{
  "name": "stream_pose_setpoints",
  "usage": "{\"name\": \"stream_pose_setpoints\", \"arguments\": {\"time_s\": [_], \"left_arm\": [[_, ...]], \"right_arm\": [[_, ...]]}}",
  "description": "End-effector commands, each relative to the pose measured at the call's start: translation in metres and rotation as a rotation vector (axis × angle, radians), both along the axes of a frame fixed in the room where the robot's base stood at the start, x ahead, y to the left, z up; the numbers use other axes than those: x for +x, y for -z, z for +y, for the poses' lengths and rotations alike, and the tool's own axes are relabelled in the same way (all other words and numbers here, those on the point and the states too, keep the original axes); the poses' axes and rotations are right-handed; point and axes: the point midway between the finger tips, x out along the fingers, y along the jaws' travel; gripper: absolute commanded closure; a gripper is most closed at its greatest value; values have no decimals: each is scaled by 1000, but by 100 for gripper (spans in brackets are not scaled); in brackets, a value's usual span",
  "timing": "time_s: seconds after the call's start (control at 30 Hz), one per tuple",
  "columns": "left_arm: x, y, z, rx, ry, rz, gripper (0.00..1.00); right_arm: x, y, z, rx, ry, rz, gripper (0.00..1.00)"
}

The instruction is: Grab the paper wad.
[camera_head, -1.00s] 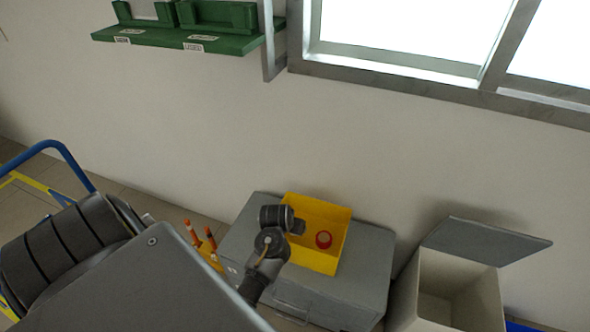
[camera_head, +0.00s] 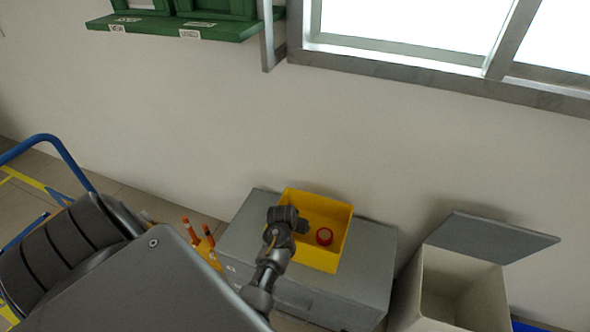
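No paper wad can be made out in the head view. A yellow open bin (camera_head: 343,232) sits on a grey box and holds a red ring-shaped item (camera_head: 324,236). My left gripper (camera_head: 303,227) is over the left part of this bin, left of the red item and apart from it in the picture. The gripper is small and dark, so its fingers and anything between them cannot be made out. It hides part of the bin's inside. My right gripper is not in view.
The grey box (camera_head: 365,285) stands against the wall. An open pale bin (camera_head: 412,300) with a raised grey lid (camera_head: 490,238) stands to its right. Orange-tipped items (camera_head: 208,236) stand to its left. A green shelf (camera_head: 225,30) and a window are above.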

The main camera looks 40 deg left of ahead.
Motion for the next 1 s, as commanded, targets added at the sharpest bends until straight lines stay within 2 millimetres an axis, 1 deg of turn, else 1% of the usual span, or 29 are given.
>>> {"name": "stream_pose_setpoints", "arguments": {"time_s": [0.2,0.57,1.0], "left_arm": [[1,0,0,0,0,0,26],[0,0,0,0,0,0,73],[0,-2,0,1,1,-1,74]], "right_arm": [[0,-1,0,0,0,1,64],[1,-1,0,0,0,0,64],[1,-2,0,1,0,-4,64]]}}
